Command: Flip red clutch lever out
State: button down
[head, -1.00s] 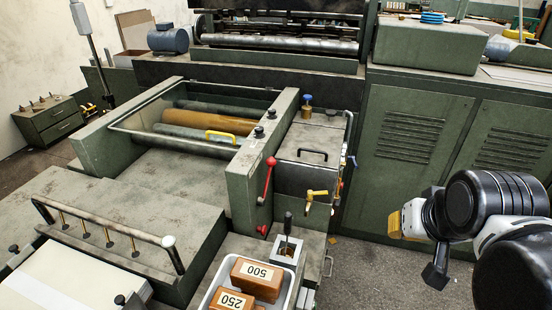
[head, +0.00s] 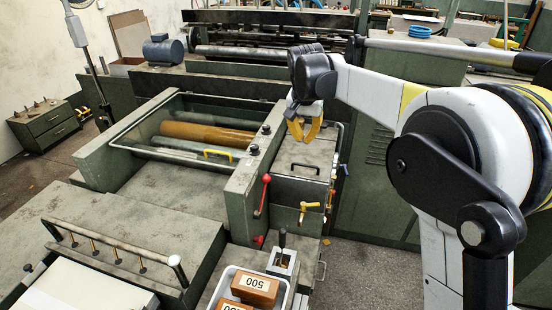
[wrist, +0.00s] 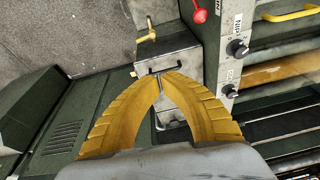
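The red clutch lever (head: 266,179) stands upright on the side of the feeder frame, its round red knob on top and a thin arm below it. In the wrist view its red knob (wrist: 199,16) shows at the top edge, right of centre. My gripper (head: 303,132) has yellow curved fingers and hangs above the grey-topped box right of the lever, apart from it. In the wrist view my gripper's fingertips (wrist: 160,74) come together with nothing held between them.
A yellow-handled valve (head: 309,206) sits on the box front, near the lever. A black handle (head: 304,168) is on the box top. A tray (head: 222,282) with brown weights lies in front. Green cabinets (head: 376,190) stand at right.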

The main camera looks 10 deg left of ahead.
jog(key=w+a+f+g+p, duration=0.1)
jog(key=w+a+f+p, duration=0.1)
jog(key=w+a+f, duration=0.3)
jog(key=a+f, duration=0.2)
jog(key=a, duration=0.2)
jog(key=shift+a+f+m+h+p, duration=0.2)
jog(key=shift+m+h+p, duration=0.1)
jog(key=shift+m+p, duration=0.1)
notch_tip(320, 180, down, 9)
jog(key=s+b, duration=0.2)
jog(key=b, duration=0.1)
jog(key=shift+a, duration=0.15)
jog(key=shift+f, duration=0.1)
jog(key=shift+s+a+r+t, duration=0.1)
jog(key=shift+s+r+t, duration=0.25)
jog(key=shift+s, duration=0.2)
